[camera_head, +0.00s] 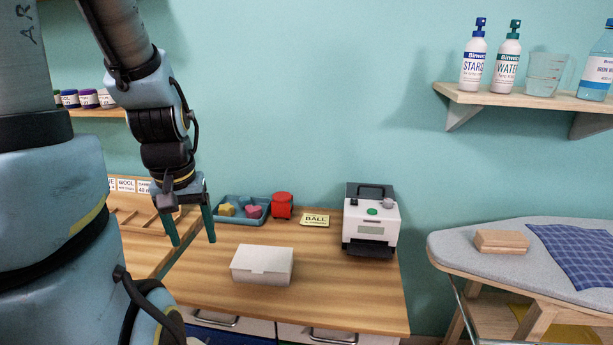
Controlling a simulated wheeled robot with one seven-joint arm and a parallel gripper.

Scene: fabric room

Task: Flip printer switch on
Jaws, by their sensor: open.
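The printer (370,222) is a white and dark grey box at the back right of the wooden table. It has a green round button, a small grey knob or switch on top, and a dark slot at its front. I cannot tell which part is its power switch or how it is set. My gripper (192,240) hangs at the left, above the table, with its two green fingers apart and nothing between them. It is well to the left of the printer and touches nothing that I can see.
A white box (262,264) stands on the table between my gripper and the printer. A blue tray (226,221) with small shapes, a red object (282,205) and a yellow "BALL" card (315,220) lie behind it. An ironing board (456,243) stands at the right, below a shelf (520,99).

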